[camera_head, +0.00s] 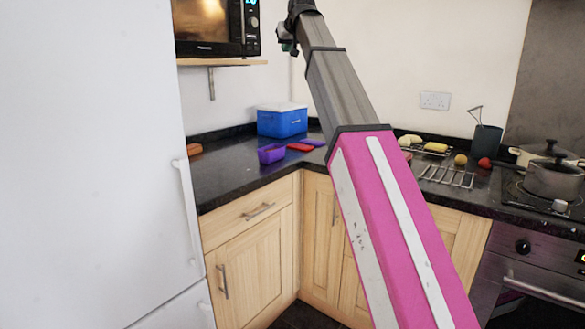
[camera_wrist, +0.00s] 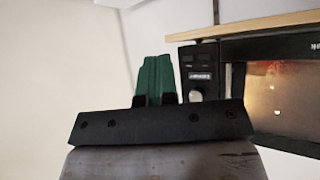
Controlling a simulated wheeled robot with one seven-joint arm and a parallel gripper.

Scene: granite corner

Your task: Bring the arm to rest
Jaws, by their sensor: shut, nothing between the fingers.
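My arm (camera_head: 375,200), pink with white stripes and then grey, reaches up from the lower right to the top centre of the head view. My gripper (camera_head: 288,46) is small and partly hidden there, high in front of the wall. In the wrist view the green fingers of my gripper (camera_wrist: 157,68) are together with nothing between them. They are apart from the microwave (camera_wrist: 285,90), which appears upside down to their right. The microwave also shows at the top left of the head view (camera_head: 215,30).
The microwave stands on a wooden shelf (camera_head: 222,62). Below on the dark counter (camera_head: 225,178) are a blue cool box (camera_head: 282,122), a purple container (camera_head: 271,154) and a wire rack (camera_head: 446,176). Pots (camera_head: 553,180) stand on the hob at right. A white fridge (camera_head: 90,150) fills the left.

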